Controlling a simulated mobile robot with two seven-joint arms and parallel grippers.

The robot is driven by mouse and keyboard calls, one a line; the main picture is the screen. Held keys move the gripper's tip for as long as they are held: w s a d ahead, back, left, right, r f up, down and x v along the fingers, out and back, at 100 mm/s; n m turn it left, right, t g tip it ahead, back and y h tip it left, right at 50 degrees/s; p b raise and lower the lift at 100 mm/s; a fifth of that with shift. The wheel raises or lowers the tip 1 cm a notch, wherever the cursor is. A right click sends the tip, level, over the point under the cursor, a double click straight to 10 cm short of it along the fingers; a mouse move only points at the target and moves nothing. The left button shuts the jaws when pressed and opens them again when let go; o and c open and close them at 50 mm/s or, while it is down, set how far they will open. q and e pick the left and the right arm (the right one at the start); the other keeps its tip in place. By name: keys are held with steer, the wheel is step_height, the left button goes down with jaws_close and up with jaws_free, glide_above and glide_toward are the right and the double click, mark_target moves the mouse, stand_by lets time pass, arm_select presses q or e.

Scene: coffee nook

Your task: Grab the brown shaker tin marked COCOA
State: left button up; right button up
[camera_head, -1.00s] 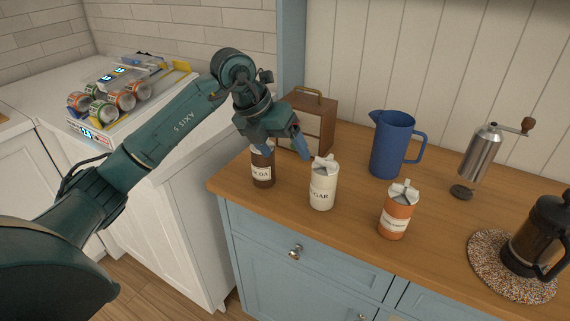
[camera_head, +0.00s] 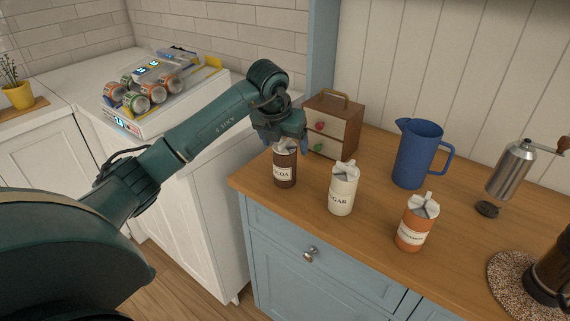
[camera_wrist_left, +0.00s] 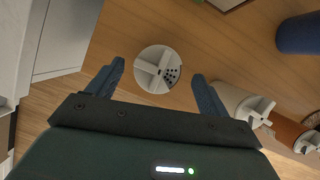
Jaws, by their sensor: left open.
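The brown shaker tin marked COCOA (camera_head: 284,170) stands upright near the left end of the wooden counter. Its white, vaned top (camera_wrist_left: 158,69) shows in the left wrist view, between and just beyond the fingertips. My left gripper (camera_head: 283,146) is above the tin in the head view, close to its top. In the left wrist view its blue fingers (camera_wrist_left: 160,78) are spread wide with nothing held between them. The head view partly hides the fingers behind the gripper body. My right gripper is in neither view.
A white SUGAR tin (camera_head: 341,190) stands just right of the cocoa tin, and an orange tin (camera_head: 415,225) farther right. A small wooden drawer box (camera_head: 333,125) is close behind. A blue pitcher (camera_head: 416,155) and a metal grinder (camera_head: 510,170) stand farther right.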

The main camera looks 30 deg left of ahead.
mark_target(285, 165)
arm_select(q)
steer(key=shift+x, duration=1.9)
steer(key=shift+s+a, duration=0.1)
steer(key=shift+r, duration=0.1)
steer(key=c, duration=1.1)
